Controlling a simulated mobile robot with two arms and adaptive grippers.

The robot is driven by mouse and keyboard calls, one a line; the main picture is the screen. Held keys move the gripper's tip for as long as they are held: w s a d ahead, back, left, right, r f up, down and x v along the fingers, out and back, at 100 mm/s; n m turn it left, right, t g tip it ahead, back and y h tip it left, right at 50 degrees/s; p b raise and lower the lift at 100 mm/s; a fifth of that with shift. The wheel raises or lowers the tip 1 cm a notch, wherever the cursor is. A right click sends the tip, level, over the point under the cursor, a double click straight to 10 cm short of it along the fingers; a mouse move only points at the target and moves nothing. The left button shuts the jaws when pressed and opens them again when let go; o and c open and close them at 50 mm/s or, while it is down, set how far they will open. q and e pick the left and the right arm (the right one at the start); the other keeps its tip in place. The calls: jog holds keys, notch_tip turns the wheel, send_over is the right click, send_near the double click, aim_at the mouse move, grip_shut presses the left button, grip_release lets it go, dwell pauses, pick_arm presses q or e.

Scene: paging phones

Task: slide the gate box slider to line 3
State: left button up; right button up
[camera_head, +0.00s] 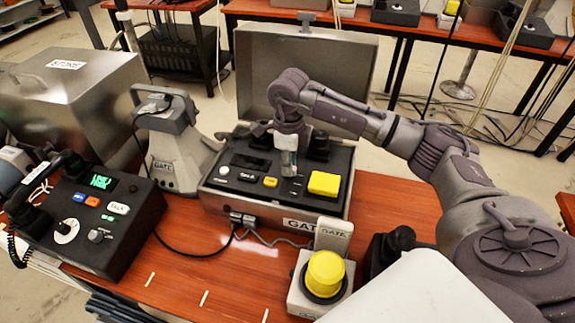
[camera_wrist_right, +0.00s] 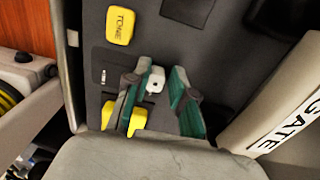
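The gate box (camera_head: 213,197) is an open grey case with a dark control panel, and a GATE label is on its front. My right gripper (camera_head: 288,165) reaches down over the panel's back middle. In the right wrist view my right gripper (camera_wrist_right: 164,72) has its two green fingers apart. A small white knob (camera_wrist_right: 156,80), which looks like the slider cap, lies between them, closer to the left finger. I cannot tell whether it touches. The slider's line marks cannot be made out. My left gripper is not in view.
A yellow TONE button (camera_wrist_right: 120,25) and a small switch plate (camera_wrist_right: 104,75) are beside the fingers. A big yellow button (camera_head: 324,183) is at the panel's right. A yellow dome button (camera_head: 325,273) stands in front. A dark phone box (camera_head: 120,235) is at left.

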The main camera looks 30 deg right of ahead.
jog(key=o, duration=0.3)
jog(key=shift+w+d, duration=0.1)
jog(key=shift+d, duration=0.05)
notch_tip(320, 180, up, 12)
dwell(0.4)
dwell(0.5)
